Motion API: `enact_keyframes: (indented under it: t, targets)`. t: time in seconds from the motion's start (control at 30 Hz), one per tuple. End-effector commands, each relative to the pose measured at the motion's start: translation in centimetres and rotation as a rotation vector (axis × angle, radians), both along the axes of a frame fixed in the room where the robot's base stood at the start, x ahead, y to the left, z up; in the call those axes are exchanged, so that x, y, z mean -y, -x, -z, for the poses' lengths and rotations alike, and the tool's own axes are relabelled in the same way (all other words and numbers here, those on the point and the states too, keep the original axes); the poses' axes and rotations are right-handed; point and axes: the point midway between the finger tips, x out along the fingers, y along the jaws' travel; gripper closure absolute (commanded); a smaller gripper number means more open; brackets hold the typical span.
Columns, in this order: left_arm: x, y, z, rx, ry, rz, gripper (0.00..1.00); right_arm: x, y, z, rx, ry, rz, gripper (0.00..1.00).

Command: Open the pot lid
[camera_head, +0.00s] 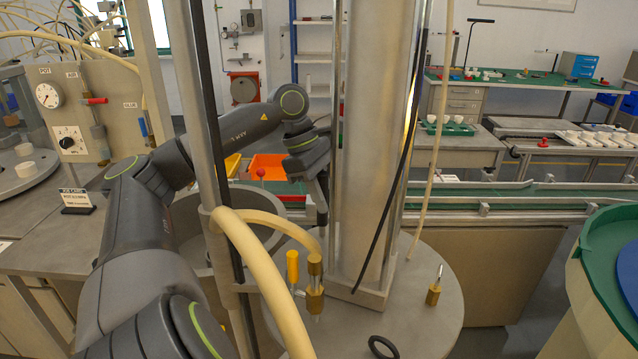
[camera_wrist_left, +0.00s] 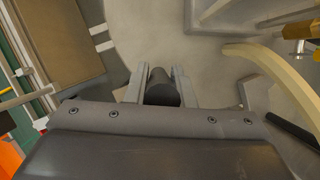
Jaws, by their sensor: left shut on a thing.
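My left arm reaches in from the left, with its gripper (camera_head: 318,208) pointing down beside the metal column (camera_head: 372,150), which partly hides it. In the left wrist view the two fingers (camera_wrist_left: 161,75) are shut on a dark cylindrical handle (camera_wrist_left: 162,92). Below it is a pale grey metal surface (camera_wrist_left: 150,30). Whether the handle joins a pot lid cannot be told. A round grey plate (camera_head: 440,318) lies at the column's foot, with a brass fitting (camera_head: 433,295) and a black ring (camera_head: 382,347) on it. My right gripper is not in view.
Thick cream hoses (camera_head: 262,270) and a brass valve (camera_head: 314,285) stand close in front of the gripper. A grey pole (camera_head: 205,100) rises to its left. An orange bin (camera_head: 268,165) and a green conveyor (camera_head: 480,195) lie behind. A gauge panel (camera_head: 90,110) is at left.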

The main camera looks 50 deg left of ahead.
Motion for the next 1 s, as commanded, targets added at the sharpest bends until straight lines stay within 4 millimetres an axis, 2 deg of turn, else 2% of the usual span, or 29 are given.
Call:
enact_keyframes:
  t: [0.3,0.33,0.5,0.83,1.0]
  targets:
    - [0.0,0.0,0.0,0.000,0.000,-0.001,1.00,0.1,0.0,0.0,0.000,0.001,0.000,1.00]
    - [0.0,0.0,0.0,0.000,0.000,-0.001,0.77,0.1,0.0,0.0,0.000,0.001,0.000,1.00]
    - [0.0,0.0,0.0,0.000,0.000,-0.001,0.57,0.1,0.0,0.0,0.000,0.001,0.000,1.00]
    - [-0.2,0.0,-0.3,0.000,-0.002,-0.001,0.57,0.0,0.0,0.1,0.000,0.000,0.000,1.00]
    - [-1.0,0.4,-2.5,0.002,-0.004,-0.004,0.57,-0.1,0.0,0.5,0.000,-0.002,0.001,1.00]
